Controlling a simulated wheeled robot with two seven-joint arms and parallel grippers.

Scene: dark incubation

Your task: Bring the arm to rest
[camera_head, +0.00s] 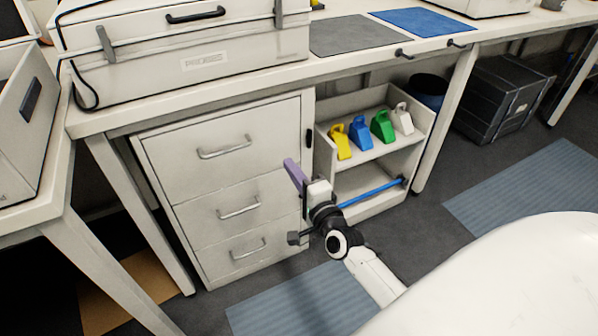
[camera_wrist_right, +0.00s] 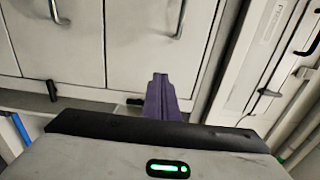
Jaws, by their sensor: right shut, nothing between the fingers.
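My right gripper (camera_head: 291,166) is in front of the drawer cabinet (camera_head: 225,180), near its right edge, under the workbench. Its purple fingers are shut together with nothing between them, and they point up and to the left in the head view. In the right wrist view the shut fingers (camera_wrist_right: 160,80) stand out before the pale drawer fronts (camera_wrist_right: 140,40). I cannot tell the exact gap between the fingertips and the cabinet. My left gripper is not in view.
The workbench (camera_head: 375,62) holds a large case (camera_head: 190,60), a grey mat (camera_head: 352,34) and a blue mat (camera_head: 422,21). An open shelf (camera_head: 362,165) with several coloured bottles stands right of the cabinet. A black crate (camera_head: 500,95) stands farther right. Striped floor mats (camera_head: 530,185) lie in front.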

